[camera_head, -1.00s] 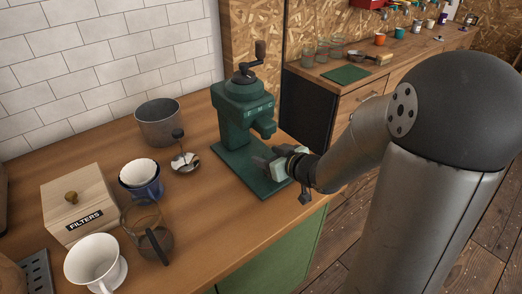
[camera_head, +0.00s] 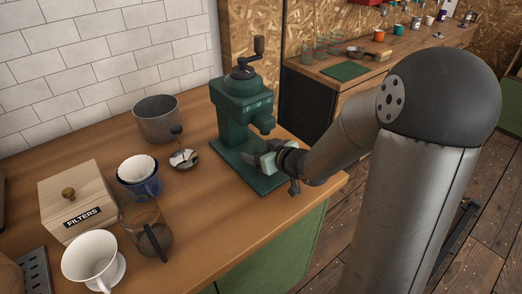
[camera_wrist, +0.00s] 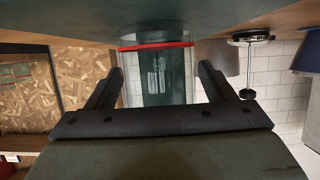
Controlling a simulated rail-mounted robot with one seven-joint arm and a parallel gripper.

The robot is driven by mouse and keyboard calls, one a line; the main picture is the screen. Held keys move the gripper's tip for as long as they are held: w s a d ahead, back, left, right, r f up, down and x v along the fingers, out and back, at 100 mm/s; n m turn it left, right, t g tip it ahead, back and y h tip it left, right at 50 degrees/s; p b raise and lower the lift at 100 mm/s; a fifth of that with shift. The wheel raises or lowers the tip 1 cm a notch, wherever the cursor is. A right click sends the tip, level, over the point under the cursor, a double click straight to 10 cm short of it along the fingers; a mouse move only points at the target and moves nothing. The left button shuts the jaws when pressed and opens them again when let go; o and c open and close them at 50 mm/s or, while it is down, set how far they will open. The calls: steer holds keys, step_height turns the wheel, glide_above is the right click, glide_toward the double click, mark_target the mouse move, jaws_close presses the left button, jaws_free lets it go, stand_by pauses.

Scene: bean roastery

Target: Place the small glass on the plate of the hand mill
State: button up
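The hand mill (camera_head: 240,105) is dark green with a black crank, and its green plate (camera_head: 270,186) lies flat on the wooden counter. My gripper (camera_head: 252,160) is low over the plate, level and pointing at the mill's column, under the spout. In the wrist view, which is upside down, a clear small glass (camera_wrist: 157,45) with a red line sits between my two fingers (camera_wrist: 160,72), which appear to touch its sides. The mill's column shows through it. The glass is not clear in the head view. I cannot tell whether its base touches the plate.
Left of the mill are a grey metal pot (camera_head: 157,120), a small steel dish with a black-knobbed tool (camera_head: 184,158), a blue cup with a white filter (camera_head: 140,175), a filter box (camera_head: 80,200), a glass jug (camera_head: 147,230) and a white dripper (camera_head: 92,258). The counter's front is clear.

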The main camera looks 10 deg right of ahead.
steer(key=shift+r, duration=0.3)
steer(key=s+d+r+h, duration=0.1)
steer(key=s+d, duration=0.1)
steer(key=s, duration=0.1)
steer(key=s+d+r+m+h, duration=0.1)
steer(key=s+d+h, duration=0.1)
steer(key=s+d, duration=0.1)
steer(key=s+d+r+m+h, duration=0.1)
steer(key=s+d+h, duration=0.1)
steer(key=s+d, duration=0.1)
steer(key=shift+s+r+g+b, duration=0.15)
steer(key=shift+r+g+b, duration=0.05)
steer(key=shift+g+b, duration=0.2)
steer(key=s+g+h, duration=0.1)
steer(key=s+f+m+g+h, duration=0.1)
steer(key=s, duration=0.1)
steer(key=s+f+m+g+h, duration=0.1)
steer(key=shift+s+d+f+g, duration=0.1)
steer(key=shift+s+d+g, duration=0.2)
steer(key=shift+d, duration=0.1)
steer(key=s+a+f+g+y, duration=0.2)
steer(key=s+a+g, duration=0.5)
steer(key=s, duration=0.7)
steer(key=shift+s+a+f+m+g, duration=0.25)
steer(key=shift+s+a+m+g, duration=0.15)
steer(key=shift+a, duration=0.7)
